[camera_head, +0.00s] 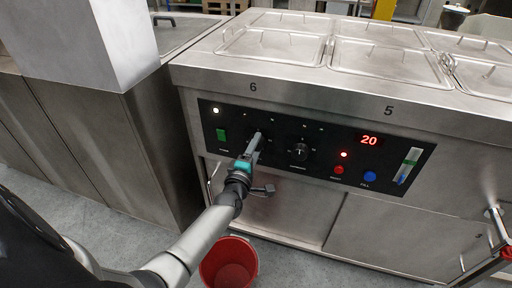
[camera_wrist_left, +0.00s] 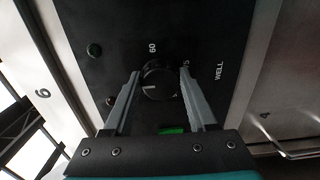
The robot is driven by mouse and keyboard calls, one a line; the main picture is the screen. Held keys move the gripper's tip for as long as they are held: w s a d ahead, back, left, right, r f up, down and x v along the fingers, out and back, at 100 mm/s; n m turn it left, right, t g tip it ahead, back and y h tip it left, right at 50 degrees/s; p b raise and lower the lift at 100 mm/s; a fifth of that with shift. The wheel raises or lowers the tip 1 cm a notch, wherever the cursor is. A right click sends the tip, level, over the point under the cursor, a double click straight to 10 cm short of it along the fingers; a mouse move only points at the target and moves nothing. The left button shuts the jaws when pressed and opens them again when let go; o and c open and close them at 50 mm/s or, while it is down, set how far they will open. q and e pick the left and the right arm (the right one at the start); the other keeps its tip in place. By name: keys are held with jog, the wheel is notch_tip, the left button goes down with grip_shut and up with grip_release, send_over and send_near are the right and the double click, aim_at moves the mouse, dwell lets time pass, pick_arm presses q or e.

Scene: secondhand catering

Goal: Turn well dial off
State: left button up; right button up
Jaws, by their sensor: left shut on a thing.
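The well dial (camera_wrist_left: 160,82) is a round black knob on the black control panel (camera_head: 315,134). The word WELL is printed beside it in the left wrist view, and a pale pointer line marks its face. My left gripper (camera_wrist_left: 160,76) has one finger on each side of the knob and is shut on it. In the head view my left gripper (camera_head: 256,146) reaches the left part of the panel and hides the dial behind it. My right gripper is not in view.
A second black dial (camera_head: 300,152) sits to the right, then a red button (camera_head: 338,170), a blue button (camera_head: 370,176) and a red display (camera_head: 369,140) reading 20. A green switch (camera_head: 221,135) is at the left. A red bucket (camera_head: 230,262) stands on the floor below.

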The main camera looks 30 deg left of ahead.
pick_arm(q)
jog(key=o, duration=1)
jog(key=shift+c, duration=0.2)
jog(key=o, duration=0.4)
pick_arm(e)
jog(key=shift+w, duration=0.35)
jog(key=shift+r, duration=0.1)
pick_arm(q)
jog(key=p+v, duration=0.4)
jog(key=v, duration=1.1)
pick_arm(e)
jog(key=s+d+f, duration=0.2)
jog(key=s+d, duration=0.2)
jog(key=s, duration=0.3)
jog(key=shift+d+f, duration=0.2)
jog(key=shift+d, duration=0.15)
pick_arm(q)
jog(key=shift+s+d, duration=0.1)
